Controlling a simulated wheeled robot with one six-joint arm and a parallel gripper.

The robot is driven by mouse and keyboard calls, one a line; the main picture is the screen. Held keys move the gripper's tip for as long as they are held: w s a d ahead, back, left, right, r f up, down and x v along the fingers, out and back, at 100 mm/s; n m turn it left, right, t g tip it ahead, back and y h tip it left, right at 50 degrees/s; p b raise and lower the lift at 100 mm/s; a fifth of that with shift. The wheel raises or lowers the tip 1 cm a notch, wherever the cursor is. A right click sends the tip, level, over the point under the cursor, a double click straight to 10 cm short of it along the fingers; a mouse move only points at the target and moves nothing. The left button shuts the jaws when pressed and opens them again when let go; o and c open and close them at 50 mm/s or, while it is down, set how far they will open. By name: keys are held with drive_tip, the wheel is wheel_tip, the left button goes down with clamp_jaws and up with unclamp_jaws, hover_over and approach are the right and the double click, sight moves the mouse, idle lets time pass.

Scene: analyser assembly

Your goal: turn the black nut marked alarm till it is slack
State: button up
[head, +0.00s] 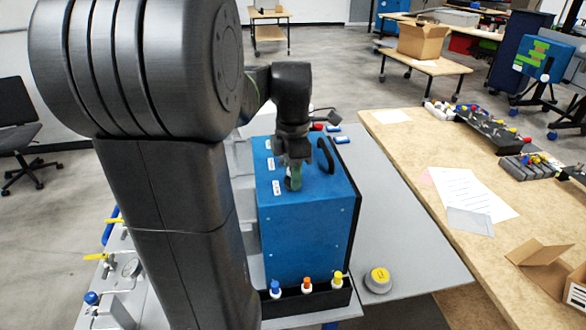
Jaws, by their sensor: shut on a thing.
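The blue analyser box (305,240) stands on a grey table, with small white labels (276,187) along the left of its top; their print is too small to read. My gripper (294,184) points down at the box top, beside the front label. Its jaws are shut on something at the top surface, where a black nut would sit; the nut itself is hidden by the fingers. A greenish patch shows at the fingertips. I cannot tell how far the nut is turned.
A black handle (325,156) rises from the box top just right of my gripper. A black rack (308,303) with blue, orange and yellow-capped bottles stands at the box's front. A yellow-topped round pot (378,280) is to the right. The grey table (400,225) right of the box is mostly clear.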

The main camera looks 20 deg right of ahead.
drive_tip(key=n, duration=0.4)
drive_tip(key=shift+f+n+p, duration=0.1)
drive_tip(key=shift+n+p, duration=0.3)
drive_tip(key=o, duration=0.9)
